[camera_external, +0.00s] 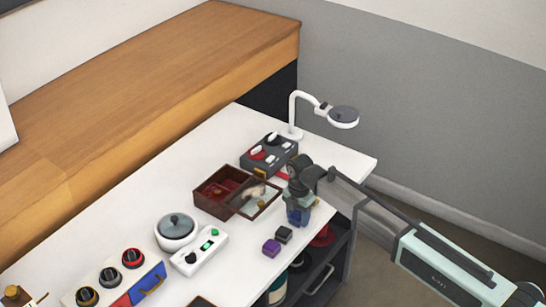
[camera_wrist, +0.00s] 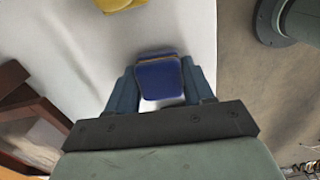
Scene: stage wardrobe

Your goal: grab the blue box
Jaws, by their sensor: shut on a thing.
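The blue box (camera_wrist: 161,80) is small and dark blue, and sits between my two fingers in the wrist view. My gripper (camera_wrist: 160,92) is shut on it, one finger on each side. In the external view my gripper (camera_external: 299,205) points down near the right edge of the white table. The blue box (camera_external: 297,216) shows between the fingertips there, partly hidden by them. I cannot tell whether the box touches the table.
An open wooden box (camera_external: 222,193) with a glass lid stands just left of my gripper. A purple block (camera_external: 271,248) and a dark block (camera_external: 284,234) lie nearer the front. A grey device (camera_external: 269,153) and a white lamp (camera_external: 342,117) stand behind.

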